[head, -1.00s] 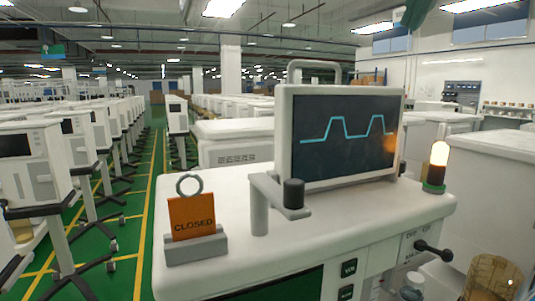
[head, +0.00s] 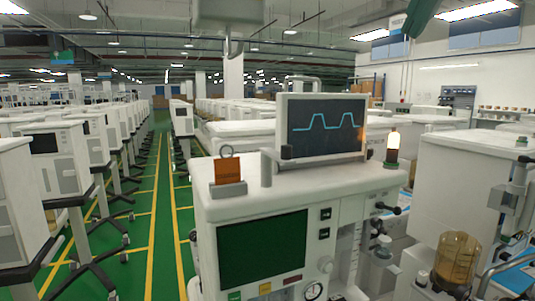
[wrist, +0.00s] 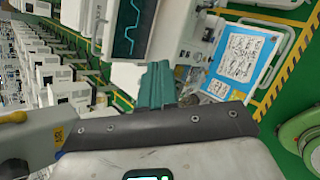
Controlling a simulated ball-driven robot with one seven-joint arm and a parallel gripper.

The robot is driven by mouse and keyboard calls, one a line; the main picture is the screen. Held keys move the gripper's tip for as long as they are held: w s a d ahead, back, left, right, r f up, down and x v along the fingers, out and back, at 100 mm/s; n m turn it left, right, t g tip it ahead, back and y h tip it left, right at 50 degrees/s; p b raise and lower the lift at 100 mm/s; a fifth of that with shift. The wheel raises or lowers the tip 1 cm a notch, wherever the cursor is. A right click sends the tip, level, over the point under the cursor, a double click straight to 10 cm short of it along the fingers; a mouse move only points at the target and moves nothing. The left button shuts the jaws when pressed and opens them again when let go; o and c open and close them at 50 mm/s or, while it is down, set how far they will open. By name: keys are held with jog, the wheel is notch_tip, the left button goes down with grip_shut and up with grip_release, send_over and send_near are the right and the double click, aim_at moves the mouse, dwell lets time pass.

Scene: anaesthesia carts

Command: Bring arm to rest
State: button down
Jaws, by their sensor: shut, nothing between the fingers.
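My gripper (wrist: 158,82) shows in the wrist view as teal fingers pressed together, with nothing between them. It is raised in the air, apart from the cart and its monitor. In the head view, a teal piece (head: 421,18) of the same colour hangs in at the top right edge; it looks like part of my gripper, but most of it is cut off. My arm's links are mostly out of the head view.
A white anaesthesia cart (head: 300,184) stands ahead with a monitor (head: 324,127), an orange sign (head: 228,172) and a lit lamp (head: 392,148). An amber jar (head: 457,258) and a blue board (wrist: 243,58) are at right. A green aisle (head: 160,200) runs at left.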

jog(key=w+f+m+y+b, duration=0.1)
jog(key=w+f+m+y, duration=0.25)
jog(key=f, duration=0.95)
jog(key=w+f+m+y+b, duration=0.15)
jog(key=w+f+m, duration=0.3)
jog(key=f, duration=0.85)
jog(key=s+f+m+g, duration=0.3)
jog(key=f+m, duration=0.5)
jog(key=f, duration=1.7)
jog(key=s+d+f+m+g+h+b, duration=0.1)
jog(key=s+f+m, duration=0.2)
jog(key=s+f, duration=0.55)
jog(key=s+f+m+h+b, duration=0.1)
jog(key=s+f+m, duration=0.2)
jog(key=s+f, duration=0.55)
jog(key=s+d+f+m+g+h, duration=0.1)
jog(key=s+d+f+m+g, duration=0.1)
jog(key=s+f, duration=0.5)
jog(key=s+d+f+m+g+h, duration=0.2)
jog(key=s+f, duration=0.5)
jog(key=s, duration=0.6)
jog(key=d+m+b, duration=0.1)
jog(key=d, duration=0.1)
jog(key=shift+s+d+f, duration=0.25)
jog(key=shift+d, duration=0.1)
